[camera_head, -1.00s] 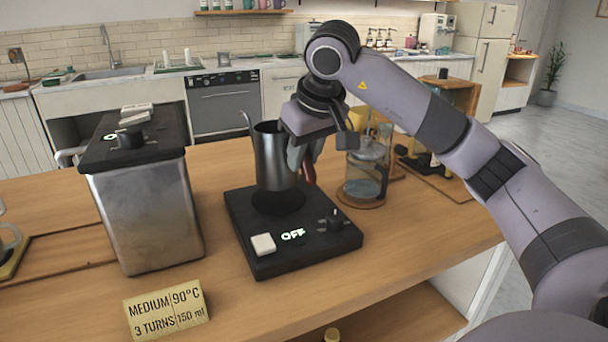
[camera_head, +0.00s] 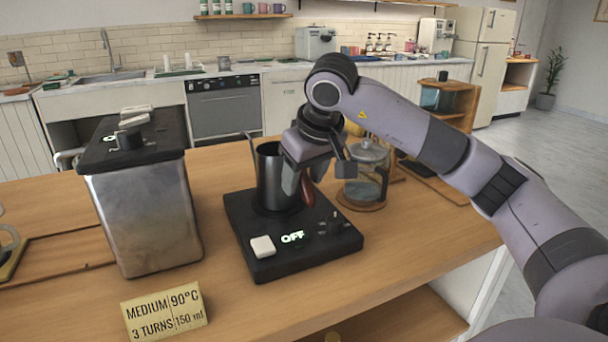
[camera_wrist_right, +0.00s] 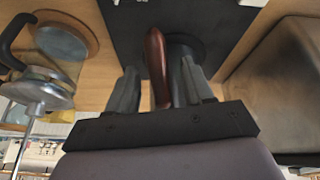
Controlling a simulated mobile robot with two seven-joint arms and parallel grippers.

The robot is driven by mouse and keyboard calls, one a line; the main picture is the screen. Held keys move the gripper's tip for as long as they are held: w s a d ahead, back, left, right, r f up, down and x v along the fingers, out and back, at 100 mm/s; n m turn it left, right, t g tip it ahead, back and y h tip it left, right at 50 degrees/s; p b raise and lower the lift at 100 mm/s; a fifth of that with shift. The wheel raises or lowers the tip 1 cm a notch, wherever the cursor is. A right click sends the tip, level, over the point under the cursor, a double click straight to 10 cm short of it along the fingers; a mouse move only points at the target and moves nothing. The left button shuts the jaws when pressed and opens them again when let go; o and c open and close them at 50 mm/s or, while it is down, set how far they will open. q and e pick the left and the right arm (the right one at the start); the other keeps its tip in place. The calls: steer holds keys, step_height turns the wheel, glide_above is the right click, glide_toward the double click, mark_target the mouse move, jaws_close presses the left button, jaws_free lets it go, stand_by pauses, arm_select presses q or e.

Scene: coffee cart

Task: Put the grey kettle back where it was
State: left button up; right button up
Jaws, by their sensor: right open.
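The grey kettle (camera_head: 271,178) stands upright on the black hot plate (camera_head: 250,245), whose display reads OFF. Its spout points left and back. Its red-brown handle (camera_head: 307,190) is on the right side, partly behind my right gripper (camera_head: 299,182). In the right wrist view the handle (camera_wrist_right: 157,62) lies between the two fingers of my right gripper (camera_wrist_right: 160,88), with gaps on both sides. The right gripper is open around the handle. My left gripper is out of view.
A glass press (camera_head: 366,180) on a round wooden coaster stands close to the right of the gripper. A large metal box with a dark top (camera_head: 145,210) stands left of the hot plate. A recipe card (camera_head: 165,312) is at the front edge.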

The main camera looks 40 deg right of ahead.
arm_select(q)
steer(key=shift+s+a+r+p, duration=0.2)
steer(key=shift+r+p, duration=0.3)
steer(key=shift+p, duration=0.45)
arm_select(e)
steer(key=v, duration=1.2)
steer(key=shift+r, duration=0.2)
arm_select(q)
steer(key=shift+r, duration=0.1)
